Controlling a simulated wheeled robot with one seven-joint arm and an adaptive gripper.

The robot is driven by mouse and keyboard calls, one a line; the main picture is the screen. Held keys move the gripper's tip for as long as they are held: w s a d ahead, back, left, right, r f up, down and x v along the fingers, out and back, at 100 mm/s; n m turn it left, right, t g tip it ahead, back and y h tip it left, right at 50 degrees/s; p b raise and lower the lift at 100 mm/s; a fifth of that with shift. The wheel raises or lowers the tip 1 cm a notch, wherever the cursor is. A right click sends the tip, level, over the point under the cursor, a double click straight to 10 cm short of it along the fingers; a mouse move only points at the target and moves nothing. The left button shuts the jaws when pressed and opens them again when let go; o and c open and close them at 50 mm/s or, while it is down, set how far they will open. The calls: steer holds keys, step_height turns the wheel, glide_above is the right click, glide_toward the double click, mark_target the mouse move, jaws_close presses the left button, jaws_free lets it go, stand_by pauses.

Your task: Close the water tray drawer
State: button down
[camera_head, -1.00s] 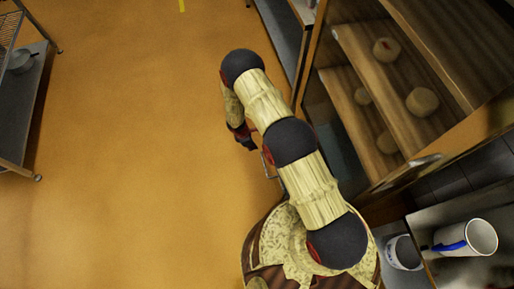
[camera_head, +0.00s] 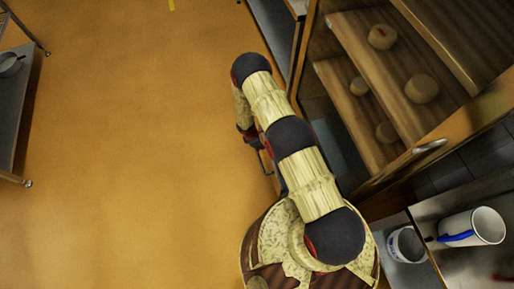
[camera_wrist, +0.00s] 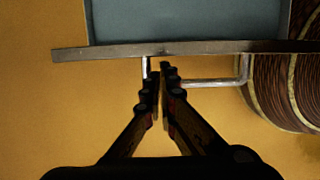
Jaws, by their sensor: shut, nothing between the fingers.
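The water tray drawer (camera_wrist: 185,22) fills the top of the wrist view. It stands open, with a blue-grey inside and a thin metal front edge (camera_wrist: 215,47). Its bent metal handle (camera_wrist: 215,83) sticks out from the front. My gripper (camera_wrist: 160,72) is shut and empty, with its fingertips at the handle's left part, close to the front edge. The fingers overlap the handle there, and I cannot tell whether they touch it. In the head view, my arm hides most of the drawer and my fingertips are unclear.
A wooden cabinet (camera_head: 440,146) with several cheeses on its shelves stands right of my arm. A counter (camera_head: 418,270) at lower right holds a white bucket (camera_head: 405,246) and a white jug (camera_head: 489,226). A metal rack (camera_head: 18,120) is at far left. The orange floor (camera_head: 130,150) between is clear.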

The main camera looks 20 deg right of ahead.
steer(key=shift+d, duration=0.1)
steer(key=d+b, duration=0.2)
steer(key=d, duration=1.9)
